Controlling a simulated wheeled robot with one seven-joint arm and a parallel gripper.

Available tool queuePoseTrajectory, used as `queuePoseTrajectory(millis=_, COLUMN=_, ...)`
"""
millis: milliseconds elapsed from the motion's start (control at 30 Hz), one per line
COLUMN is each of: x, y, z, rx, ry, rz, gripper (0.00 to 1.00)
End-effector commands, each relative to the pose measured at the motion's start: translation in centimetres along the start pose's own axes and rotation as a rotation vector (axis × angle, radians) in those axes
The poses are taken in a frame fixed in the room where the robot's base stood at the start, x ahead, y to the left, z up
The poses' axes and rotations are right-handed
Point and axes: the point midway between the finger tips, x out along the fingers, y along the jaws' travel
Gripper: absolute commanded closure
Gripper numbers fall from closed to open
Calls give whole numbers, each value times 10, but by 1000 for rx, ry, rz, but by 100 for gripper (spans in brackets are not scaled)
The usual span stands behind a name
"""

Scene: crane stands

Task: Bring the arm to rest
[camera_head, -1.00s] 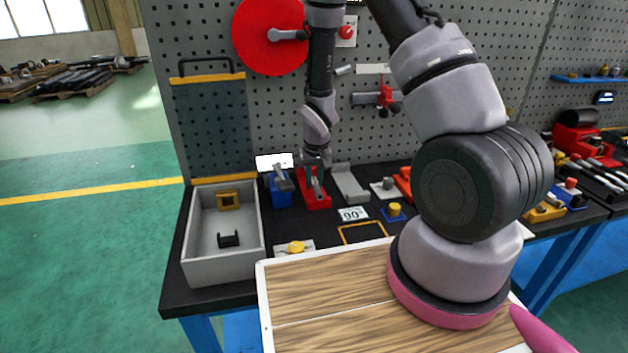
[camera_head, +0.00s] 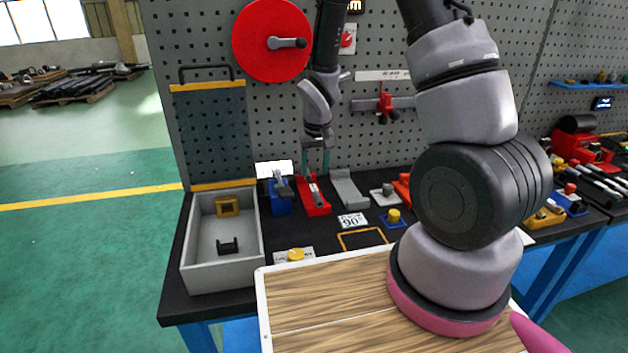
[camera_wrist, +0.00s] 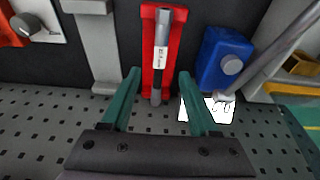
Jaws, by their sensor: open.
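My gripper (camera_head: 318,160) hangs above the red stand (camera_head: 316,206) at the back of the bench. In the wrist view my gripper (camera_wrist: 158,85) is open, with its two green fingers apart and nothing held between them. The red stand (camera_wrist: 150,40) lies beyond the fingertips, with a dark and silver rod-like tool (camera_wrist: 160,60) with a white label lying along it. My arm comes down from the upper right, in front of the pegboard.
A blue stand (camera_head: 281,198) is left of the red one, a grey stand (camera_head: 347,188) right of it. A grey tray (camera_head: 222,275) with small parts is at the left. The pegboard (camera_head: 215,50) with a red disc (camera_head: 262,38) rises behind. The wooden board (camera_head: 330,300) has clear space.

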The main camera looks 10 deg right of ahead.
Motion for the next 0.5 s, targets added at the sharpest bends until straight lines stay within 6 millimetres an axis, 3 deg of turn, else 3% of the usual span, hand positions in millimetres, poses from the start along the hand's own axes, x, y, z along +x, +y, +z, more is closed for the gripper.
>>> queuePoseTrajectory(millis=333, x=-44, y=4, z=-3, rx=20, ry=15, rz=-5, gripper=39)
queuePoseTrajectory(millis=500, x=-104, y=18, z=-8, rx=88, ry=66, rz=-26, gripper=39)
